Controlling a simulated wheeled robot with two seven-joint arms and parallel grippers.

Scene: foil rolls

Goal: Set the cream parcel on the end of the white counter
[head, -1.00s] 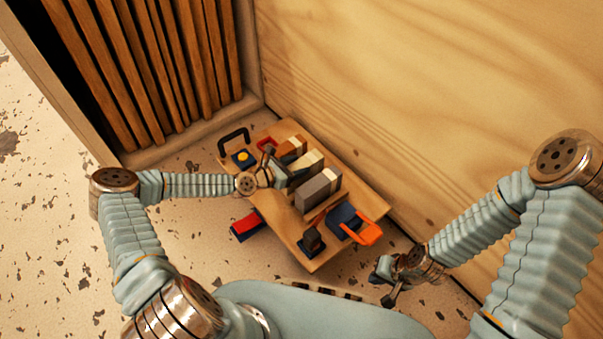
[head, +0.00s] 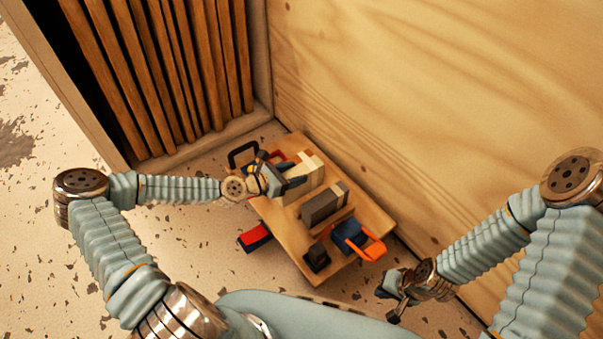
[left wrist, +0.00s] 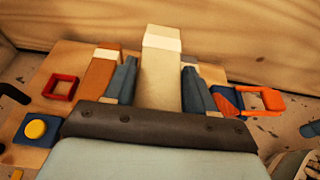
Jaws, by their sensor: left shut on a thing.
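The cream parcel (head: 312,168) is a tall pale block with a whiter top end, over the wooden table in the head view. My left gripper (head: 287,179) is shut on it from the left. In the left wrist view the cream parcel (left wrist: 161,75) stands between the two blue-grey fingers of my left gripper (left wrist: 160,88). Its lower end is hidden, so I cannot tell how far it is from the tabletop. My right gripper (head: 393,293) is low at the right, away from the table; its jaws are too small to read. No white counter is in view.
The wooden table (head: 376,212) also holds a grey parcel (head: 324,205), a blue and orange item (head: 354,238) and a dark block (head: 317,257). A brown parcel (left wrist: 101,75) is left of the cream one. A plywood wall (head: 440,100) stands close behind.

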